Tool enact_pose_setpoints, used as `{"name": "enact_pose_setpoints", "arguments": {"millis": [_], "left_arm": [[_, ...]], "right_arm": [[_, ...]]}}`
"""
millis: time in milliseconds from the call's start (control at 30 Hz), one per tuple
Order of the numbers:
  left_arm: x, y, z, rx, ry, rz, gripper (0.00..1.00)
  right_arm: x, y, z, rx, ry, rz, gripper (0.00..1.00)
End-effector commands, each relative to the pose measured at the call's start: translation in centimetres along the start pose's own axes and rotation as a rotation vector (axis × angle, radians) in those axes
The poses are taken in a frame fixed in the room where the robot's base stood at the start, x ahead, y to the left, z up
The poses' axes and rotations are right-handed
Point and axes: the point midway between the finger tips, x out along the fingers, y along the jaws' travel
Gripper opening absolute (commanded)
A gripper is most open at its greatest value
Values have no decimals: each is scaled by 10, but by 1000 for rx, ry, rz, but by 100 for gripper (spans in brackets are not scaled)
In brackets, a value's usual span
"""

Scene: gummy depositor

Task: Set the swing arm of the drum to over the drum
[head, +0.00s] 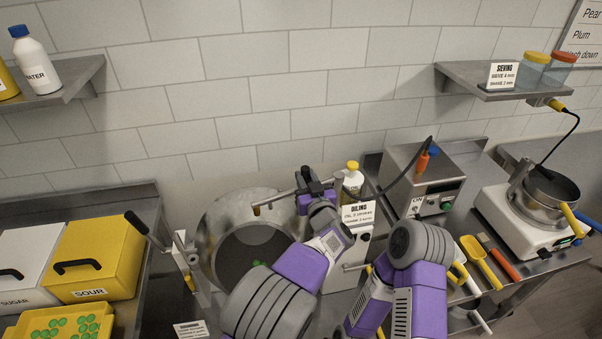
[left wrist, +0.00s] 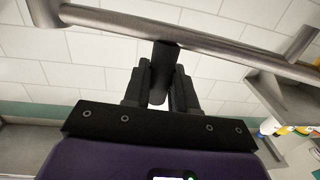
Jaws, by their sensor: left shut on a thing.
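The large metal drum (head: 212,222) is open toward me, with a few green gummies (head: 258,264) inside. The swing arm (head: 280,198) is a thin metal bar; its left end, with a small yellowish nozzle (head: 256,210), shows in front of the drum's upper part. My left gripper (head: 310,190) is shut on the bar's dark handle. In the left wrist view, my left gripper (left wrist: 160,88) clasps this dark handle peg (left wrist: 165,60) beneath the bar (left wrist: 215,47). My right arm shows at lower right in the head view, but its gripper is out of sight.
An oiling unit (head: 358,214) with a sign and yellow-capped bottle (head: 352,178) stands right of the drum. Sugar and yellow sour bins (head: 100,255) stand left. A shelf (head: 500,88) hangs at upper right.

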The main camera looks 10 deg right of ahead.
Motion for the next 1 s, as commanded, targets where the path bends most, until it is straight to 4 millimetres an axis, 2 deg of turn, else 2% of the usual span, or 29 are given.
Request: {"name": "enact_pose_setpoints", "arguments": {"millis": [233, 1000], "left_arm": [[-6, 7, -2, -1, 2, -24, 0], [-14, 11, -3, -4, 4, -91, 0]], "right_arm": [[-9, -3, 0, 0, 0, 0, 65], [-22, -8, 1, 0, 0, 0, 65]]}}
